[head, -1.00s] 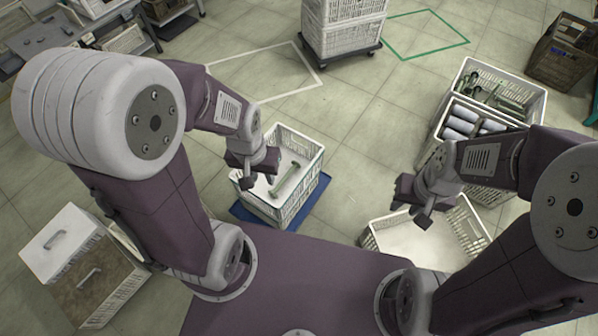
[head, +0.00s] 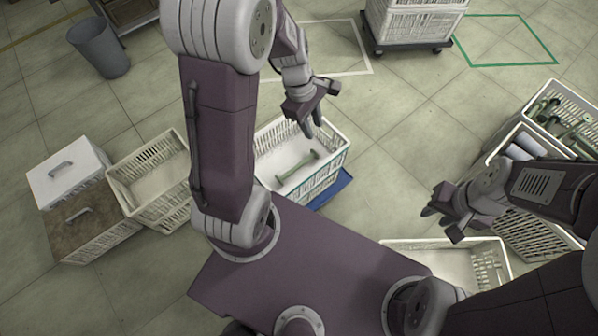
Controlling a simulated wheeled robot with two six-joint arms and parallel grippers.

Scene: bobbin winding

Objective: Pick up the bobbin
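The green bobbin (head: 297,167), a thin rod with wider ends, lies tilted in the picture on the floor of a white slatted crate (head: 335,163). Nothing holds it. My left gripper (head: 313,127) is over the crate's far side, above and apart from the bobbin, with its fingers pointing down. Its fingers look parted and empty. My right gripper (head: 441,224) is well to the right, above the floor near another white crate (head: 395,243). Its fingers are apart and empty.
The bobbin's crate stands on a blue base (head: 333,187). An empty-looking crate (head: 150,178) and a lidded box (head: 68,172) stand at left. Crates with green items and rolls (head: 540,165) are at right. A stacked-crate dolly (head: 412,45) is at the back. Floor between is clear.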

